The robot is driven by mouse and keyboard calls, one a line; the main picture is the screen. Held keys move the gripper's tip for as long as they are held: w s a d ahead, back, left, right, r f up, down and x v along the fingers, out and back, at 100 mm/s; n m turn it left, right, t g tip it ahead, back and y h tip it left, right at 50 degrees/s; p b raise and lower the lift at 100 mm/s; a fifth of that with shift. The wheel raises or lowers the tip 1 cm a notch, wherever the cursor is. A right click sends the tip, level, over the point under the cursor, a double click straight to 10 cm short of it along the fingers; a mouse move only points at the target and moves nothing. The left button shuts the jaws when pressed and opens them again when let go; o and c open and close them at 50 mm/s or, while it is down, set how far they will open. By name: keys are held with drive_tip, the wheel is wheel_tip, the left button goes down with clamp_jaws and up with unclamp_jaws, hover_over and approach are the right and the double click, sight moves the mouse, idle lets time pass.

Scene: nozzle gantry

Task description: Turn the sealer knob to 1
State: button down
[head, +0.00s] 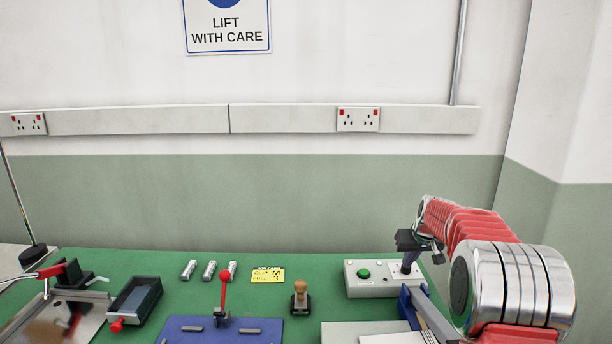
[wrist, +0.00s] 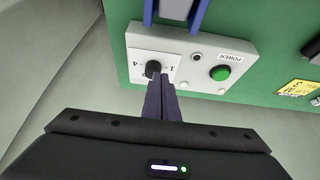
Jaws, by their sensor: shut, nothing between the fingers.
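The sealer's control box (head: 372,283) is pale grey and sits at the right of the green bench. It carries a green button (head: 364,274), and the box (wrist: 205,47) fills the middle of the wrist view. Its black knob (wrist: 153,69) sits on a white dial plate, with a 4 on the left and a 1 on the right. Where the knob points is unclear. My gripper (wrist: 162,82) is shut and empty, its fingertips close beside the knob; contact cannot be told. In the head view my gripper (head: 410,264) hides the knob.
Blue sealer bars (head: 422,308) adjoin the box. To the left are a wooden-handled stamp (head: 300,297), a yellow job card (head: 268,275), a red-knobbed lever (head: 223,290) on a blue plate and several small silver cylinders (head: 209,270). Green bench shows between them.

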drive_tip(key=shift+f, duration=1.9)
drive_tip(key=shift+d, duration=0.75)
drive_tip(key=shift+w+d, duration=0.1)
drive_tip(key=shift+d, duration=0.45)
drive_tip(key=shift+s+d, duration=0.1)
drive_tip(key=shift+s, duration=0.3)
drive_tip(key=shift+r, duration=0.15)
wheel_tip(320, 180, up, 6)
drive_tip(key=shift+f, duration=0.1)
idle(0.5)
